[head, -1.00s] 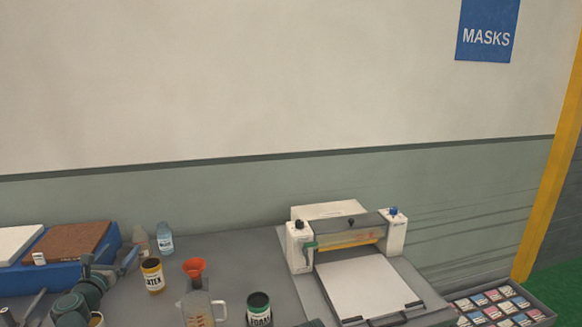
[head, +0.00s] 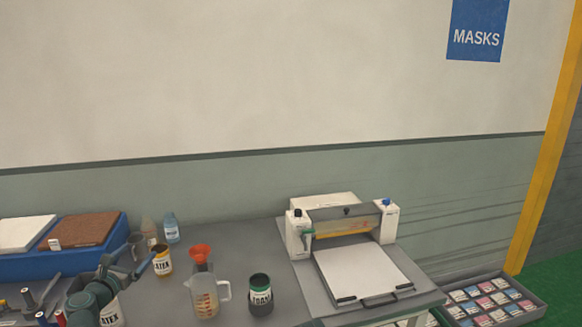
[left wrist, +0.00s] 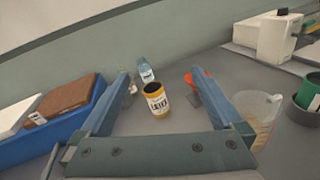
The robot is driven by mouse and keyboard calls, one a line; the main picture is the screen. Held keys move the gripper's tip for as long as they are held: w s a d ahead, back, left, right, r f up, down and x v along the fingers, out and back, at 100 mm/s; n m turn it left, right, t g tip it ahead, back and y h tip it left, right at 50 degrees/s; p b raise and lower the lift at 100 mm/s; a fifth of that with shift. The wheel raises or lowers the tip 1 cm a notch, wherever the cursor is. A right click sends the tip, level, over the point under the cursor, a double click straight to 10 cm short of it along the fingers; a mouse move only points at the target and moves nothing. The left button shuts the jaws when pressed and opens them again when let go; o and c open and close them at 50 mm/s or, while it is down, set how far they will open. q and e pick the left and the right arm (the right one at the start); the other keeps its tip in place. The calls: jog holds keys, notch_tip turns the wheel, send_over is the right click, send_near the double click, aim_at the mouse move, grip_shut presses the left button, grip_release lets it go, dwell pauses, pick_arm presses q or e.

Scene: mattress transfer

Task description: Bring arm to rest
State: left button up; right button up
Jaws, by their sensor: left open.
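My left gripper (head: 142,256) is over the left part of the grey table, with its blue fingers spread and nothing between them. In the left wrist view its fingers (left wrist: 155,82) stand wide apart. A yellow latex tin (head: 162,262) stands on the table just beyond it and also shows between and past the fingers in the left wrist view (left wrist: 157,102). I cannot tell whether the fingers touch anything. My right gripper is not in view.
A blue tray (head: 60,265) with a brown block (head: 78,229) stands left. A jug (head: 206,297), orange funnel (head: 200,251), green-rimmed tin (head: 260,294) and clear bottle (head: 171,228) stand nearby. A roller machine (head: 345,228) is right. Bare table lies between the bottle and machine.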

pick_arm(q)
jog(key=s+d+f+m+g+h, duration=0.2)
jog(key=s+d+f+m+g, duration=0.4)
jog(key=d+m, duration=0.5)
jog(key=s+d+f+m+g+h, duration=0.1)
jog(key=d+f+m+g+h, duration=0.2)
jog(key=d+f+m, duration=0.8)
jog(key=s+d+f+m+g+y, duration=0.2)
jog(key=s+d+m+g+y, duration=0.15)
jog(key=s+m, duration=0.3)
jog(key=s+d+f+m+g+y, duration=0.25)
jog(key=s+m+g, duration=0.2)
jog(key=s, duration=0.35)
jog(key=s+d+f+m+y+b, duration=0.1)
jog(key=s+d+m, duration=0.3)
jog(key=d, duration=0.6)
jog(key=shift+s+d+f+b, duration=0.3)
jog(key=shift+s+d+b, duration=0.1)
jog(key=shift+s+b, duration=0.45)
